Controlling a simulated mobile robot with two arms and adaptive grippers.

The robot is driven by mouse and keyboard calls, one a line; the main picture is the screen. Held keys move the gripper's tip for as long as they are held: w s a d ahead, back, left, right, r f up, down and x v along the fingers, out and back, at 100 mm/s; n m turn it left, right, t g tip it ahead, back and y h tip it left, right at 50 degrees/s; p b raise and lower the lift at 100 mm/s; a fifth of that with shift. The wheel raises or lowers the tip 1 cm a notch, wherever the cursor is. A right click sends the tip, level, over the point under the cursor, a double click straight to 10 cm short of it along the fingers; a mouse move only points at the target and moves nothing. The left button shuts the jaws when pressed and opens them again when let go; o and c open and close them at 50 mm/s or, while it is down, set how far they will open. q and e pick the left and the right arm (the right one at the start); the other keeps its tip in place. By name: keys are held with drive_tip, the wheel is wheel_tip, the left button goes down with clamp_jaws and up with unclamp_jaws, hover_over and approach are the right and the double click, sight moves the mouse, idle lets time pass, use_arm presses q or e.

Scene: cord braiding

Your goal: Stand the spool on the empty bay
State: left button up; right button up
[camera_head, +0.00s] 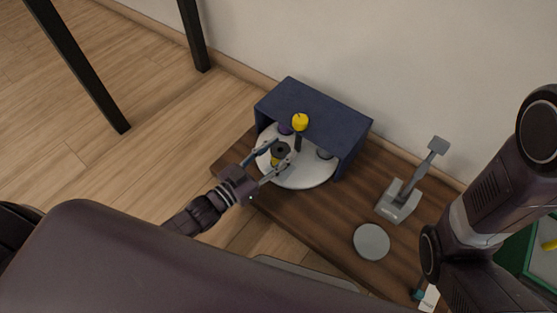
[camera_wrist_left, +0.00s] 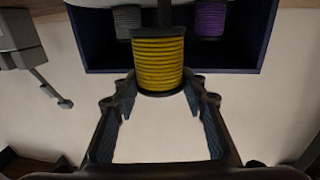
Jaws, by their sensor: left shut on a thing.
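The yellow spool (camera_head: 280,151) with dark flanges is between the fingertips of my left gripper (camera_head: 277,160), which is shut on it. It is over the near part of the white round plate (camera_head: 312,182); I cannot tell whether it touches the plate. The yellow spool also shows large in the left wrist view (camera_wrist_left: 158,62), with a finger on each side. A purple spool (camera_head: 285,128) and a grey spool (camera_head: 324,153) stand on the plate, partly under the blue cover. The empty bay is not clearly visible. My right gripper is out of view.
The blue cover (camera_head: 315,103) overhangs the plate's back, and a yellow knob (camera_head: 300,121) shows at its front edge. A grey lever stand (camera_head: 398,202) and a grey disc (camera_head: 371,241) are to the right on the wooden tabletop (camera_head: 325,221). A dark post (camera_head: 298,143) rises from the plate.

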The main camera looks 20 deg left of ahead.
sight(273, 164)
use_arm(q)
wheel_tip(273, 164, down, 4)
drive_tip(key=shift+r+b, duration=0.2)
drive_tip(key=shift+b, duration=0.9)
drive_tip(key=shift+r, duration=0.1)
drive_tip(key=o, duration=0.7)
drive_tip(key=shift+f, duration=0.25)
drive_tip(key=o, duration=0.5)
drive_tip(key=shift+r, duration=0.1)
